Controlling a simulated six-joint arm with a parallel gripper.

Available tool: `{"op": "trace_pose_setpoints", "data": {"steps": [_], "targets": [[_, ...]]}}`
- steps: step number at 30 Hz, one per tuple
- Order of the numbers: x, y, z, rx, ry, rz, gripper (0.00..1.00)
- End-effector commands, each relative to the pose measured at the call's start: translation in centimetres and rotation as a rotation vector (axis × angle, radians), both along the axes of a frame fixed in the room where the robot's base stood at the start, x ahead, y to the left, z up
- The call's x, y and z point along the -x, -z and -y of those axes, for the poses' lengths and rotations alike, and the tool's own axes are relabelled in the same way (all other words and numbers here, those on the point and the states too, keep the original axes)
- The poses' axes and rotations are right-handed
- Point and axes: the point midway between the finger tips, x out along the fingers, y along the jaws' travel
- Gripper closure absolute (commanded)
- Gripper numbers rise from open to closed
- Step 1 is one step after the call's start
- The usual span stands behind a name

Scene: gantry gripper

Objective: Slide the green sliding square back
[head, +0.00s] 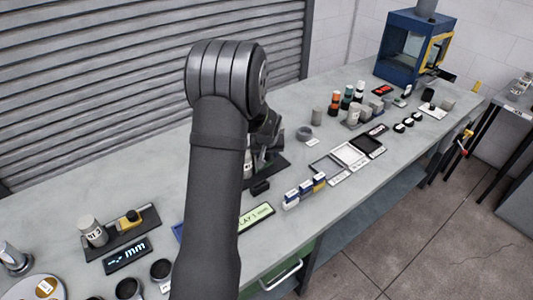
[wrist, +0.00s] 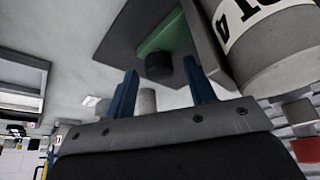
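The green sliding square (wrist: 172,34) shows in the wrist view as a green block on a dark plate (wrist: 125,28). A round black knob (wrist: 158,66) sits at its near end. My gripper (wrist: 159,70) has two blue fingers spread apart, with the knob showing between their tips; I cannot tell whether either finger touches it. A grey cylinder with a white printed label (wrist: 272,42) stands right beside the plate. In the head view my gripper (head: 264,140) is over a dark plate (head: 272,168), and my arm hides most of that station, including the green square.
Blue-and-white boxes (head: 304,190) and a lit green display (head: 256,216) lie in front of the station. Another plate with a yellow slider (head: 129,219) is at left. Shallow trays (head: 350,154) are to the right.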

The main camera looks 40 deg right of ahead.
Motion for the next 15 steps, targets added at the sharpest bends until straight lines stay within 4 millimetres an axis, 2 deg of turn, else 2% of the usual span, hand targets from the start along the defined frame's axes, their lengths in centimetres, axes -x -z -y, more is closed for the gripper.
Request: {"op": "trace_pose_setpoints", "data": {"steps": [1,7,11,15], "targets": [[0.0,0.0,0.0,0.0,0.0,0.0,0.59],[0.0,0.0,0.0,0.0,0.0,0.0,0.99],[0.0,0.0,0.1,0.0,0.0,0.0,1.0],[0.0,0.0,2.0,0.0,0.003,0.001,1.0]]}}
